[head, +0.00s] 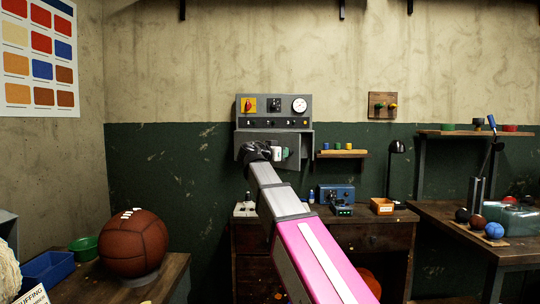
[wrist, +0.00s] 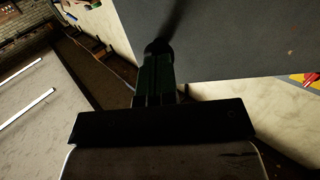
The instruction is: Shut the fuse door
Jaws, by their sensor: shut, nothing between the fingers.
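A grey fuse box (head: 305,143) hangs on the wall below a grey control panel (head: 272,104). White and green parts show inside its opening. A grey plate juts out along its top edge and may be the raised fuse door; I cannot tell for sure. My gripper (head: 252,152) is in front of the box's left part and hides that side. In the wrist view, my gripper (wrist: 158,47) is shut and empty, its tips beside the edge of a large flat grey surface (wrist: 225,35). Whether they touch it is unclear.
A small shelf (head: 342,154) with coloured pieces is just right of the box. Below stands a wooden desk (head: 385,236) with a blue device (head: 336,193) and an orange tray (head: 382,206). A leather ball (head: 133,245) sits on the left table. The wall left of the box is clear.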

